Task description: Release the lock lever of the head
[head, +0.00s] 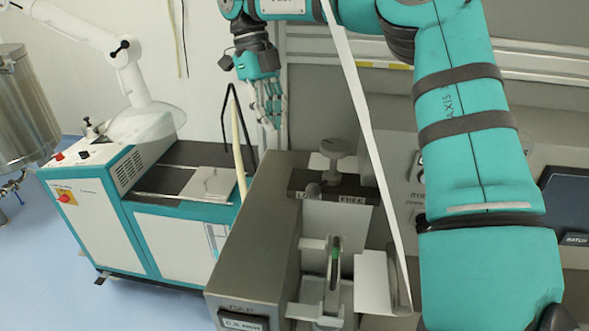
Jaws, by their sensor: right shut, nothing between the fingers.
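The head of the web converter is a grey housing (262,225) in the lower middle of the head view. A dark plate on its top carries the words LOCK, partly covered, and FREE (352,200). My left gripper is out of view.
A white web strip (362,110) runs down between the lever and my right arm. A teal and white cabinet (175,245) with a white arm (128,75) stands at left, near a steel tank (22,110). A dark screen (568,205) is at right.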

